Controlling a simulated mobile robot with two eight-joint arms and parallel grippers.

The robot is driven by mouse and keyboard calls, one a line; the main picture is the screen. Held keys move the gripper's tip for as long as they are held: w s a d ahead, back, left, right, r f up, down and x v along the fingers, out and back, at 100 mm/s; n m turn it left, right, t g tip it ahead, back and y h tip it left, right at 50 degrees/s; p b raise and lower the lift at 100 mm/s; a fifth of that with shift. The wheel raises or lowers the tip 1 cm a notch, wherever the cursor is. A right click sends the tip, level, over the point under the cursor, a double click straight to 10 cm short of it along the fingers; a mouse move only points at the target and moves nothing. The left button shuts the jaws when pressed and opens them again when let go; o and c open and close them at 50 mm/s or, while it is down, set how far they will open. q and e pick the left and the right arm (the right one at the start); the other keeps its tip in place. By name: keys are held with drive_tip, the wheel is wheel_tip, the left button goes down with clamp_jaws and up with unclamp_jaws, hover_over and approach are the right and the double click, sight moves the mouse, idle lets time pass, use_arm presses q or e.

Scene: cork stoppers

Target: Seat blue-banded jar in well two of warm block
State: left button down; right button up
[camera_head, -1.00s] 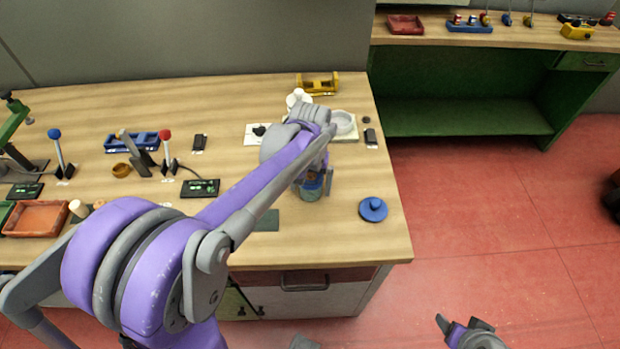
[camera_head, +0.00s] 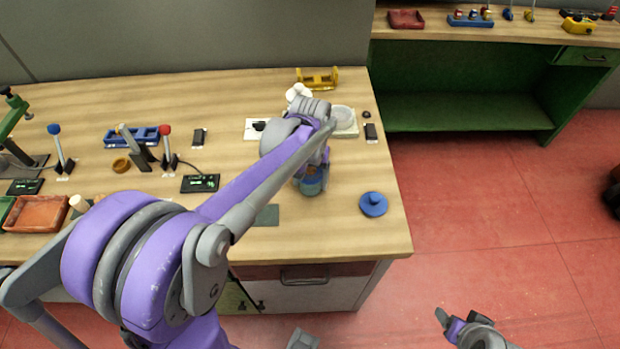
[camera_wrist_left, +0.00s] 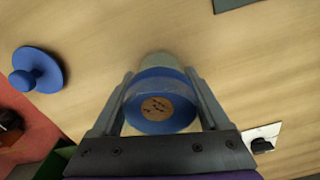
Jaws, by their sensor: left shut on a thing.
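The blue-banded jar (camera_head: 311,187) is in my left gripper (camera_head: 312,173), above the front right of the wooden bench. In the left wrist view the jar (camera_wrist_left: 160,72) shows its blue band and round cork top (camera_wrist_left: 157,108) between the two fingers of the left gripper (camera_wrist_left: 163,100), which is shut on it. I cannot tell whether the jar's base touches the bench. I cannot tell which thing is the warm block; no numbered wells are readable. My right gripper (camera_head: 457,326) is low at the right, over the floor; its jaw opening is unclear.
A blue knobbed lid (camera_head: 373,204) lies right of the jar, and a dark green mat (camera_head: 267,215) lies left of it. A white plate with a round pad (camera_head: 345,122) and a yellow holder (camera_head: 317,79) stand behind. A blue rack (camera_head: 131,137) is further left.

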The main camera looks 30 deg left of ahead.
use_arm(q)
drive_tip(key=shift+r+p, duration=1.95)
drive_tip(key=shift+r, duration=1.5)
use_arm(e)
drive_tip(key=shift+w+r, duration=0.3)
drive_tip(key=shift+r, duration=0.55)
drive_tip(key=shift+w+r, duration=0.25)
drive_tip(key=shift+r, duration=0.65)
drive_tip(key=shift+w+r, duration=0.3)
drive_tip(key=shift+r, duration=0.55)
use_arm(q)
drive_tip(key=shift+r, duration=0.1)
drive_tip(key=shift+r+p, duration=0.35)
drive_tip(key=shift+r, duration=0.35)
use_arm(e)
drive_tip(key=shift+w+r+t, duration=0.2)
drive_tip(key=shift+r+t, duration=0.1)
drive_tip(key=shift+r, duration=0.25)
use_arm(q)
drive_tip(key=shift+w+a+p, duration=0.6)
drive_tip(key=shift+w, duration=3.5)
drive_tip(key=shift+w+a+p, duration=0.55)
drive_tip(key=shift+w, duration=3.55)
drive_tip(key=shift+w+a+p, duration=0.6)
drive_tip(key=shift+w, duration=3.5)
use_arm(e)
drive_tip(key=w+r, duration=0.3)
drive_tip(key=r, duration=0.2)
drive_tip(key=shift+r+t, duration=0.15)
drive_tip(key=shift+t, duration=0.15)
